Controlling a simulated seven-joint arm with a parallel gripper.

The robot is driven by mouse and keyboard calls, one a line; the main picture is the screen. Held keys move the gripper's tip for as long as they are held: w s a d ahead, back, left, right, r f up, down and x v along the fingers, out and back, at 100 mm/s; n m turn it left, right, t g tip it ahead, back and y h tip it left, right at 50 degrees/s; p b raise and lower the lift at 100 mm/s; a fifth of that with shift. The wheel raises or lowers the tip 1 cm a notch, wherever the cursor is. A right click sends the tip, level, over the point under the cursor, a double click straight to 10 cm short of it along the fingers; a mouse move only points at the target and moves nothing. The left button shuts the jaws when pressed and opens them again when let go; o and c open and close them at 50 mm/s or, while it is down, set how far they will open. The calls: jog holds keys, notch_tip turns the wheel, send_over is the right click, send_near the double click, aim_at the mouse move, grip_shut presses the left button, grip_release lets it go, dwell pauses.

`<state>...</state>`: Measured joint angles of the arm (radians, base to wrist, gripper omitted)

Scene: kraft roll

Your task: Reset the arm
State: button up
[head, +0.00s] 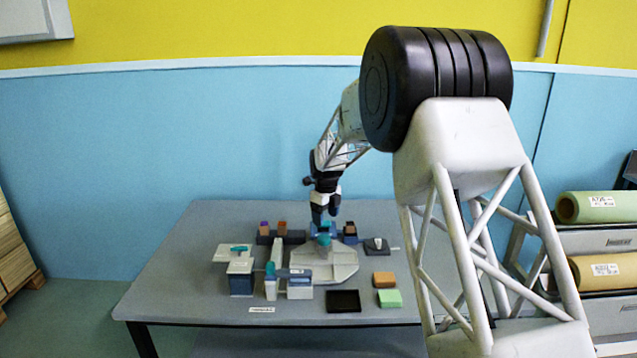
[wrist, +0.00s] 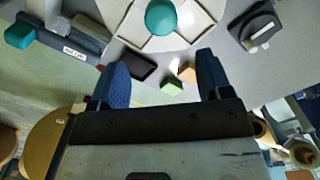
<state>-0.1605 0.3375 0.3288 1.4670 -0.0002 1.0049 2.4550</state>
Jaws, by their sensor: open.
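My gripper (head: 325,212) hangs from my arm over the back part of the grey table (head: 190,260). In the wrist view my gripper (wrist: 158,75) shows two blue fingers spread wide apart, with nothing between them. A teal round knob (wrist: 161,17) lies just beyond the fingertips in the wrist view, and the same teal knob (head: 323,239) shows below my gripper in the head view. It sits on a pale grey angular plate (head: 335,268). I cannot tell in the head view whether the fingers touch the knob; the wrist view shows them apart from it.
A black tray (head: 343,300), an orange block (head: 384,279) and a green block (head: 390,298) lie at the table's front right. A dark device with a lever (head: 376,246) stands right of the plate. A blue-and-white box (head: 241,278) stands left. The table's left side is clear.

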jog(key=s+d+r+n, duration=0.3)
jog(key=s+r+n, duration=0.15)
jog(key=s, duration=0.45)
jog(key=s+d+r+n+t, duration=0.1)
jog(key=s+d+r+n, duration=0.4)
jog(key=s, duration=0.5)
jog(key=s+d+r+n, duration=0.2)
jog(key=s+r+n, duration=0.1)
jog(key=s+r, duration=0.5)
jog(key=s+d+f+n, duration=0.2)
jog(key=s+n, duration=0.4)
jog(key=s, duration=1.1)
jog(key=s+d+f+n+t, duration=0.1)
jog(key=s+n, duration=0.6)
jog(key=s, duration=0.9)
jog(key=shift+s+d+f+t, duration=0.35)
jog(key=shift+d+f, duration=0.45)
jog(key=shift+d, duration=0.2)
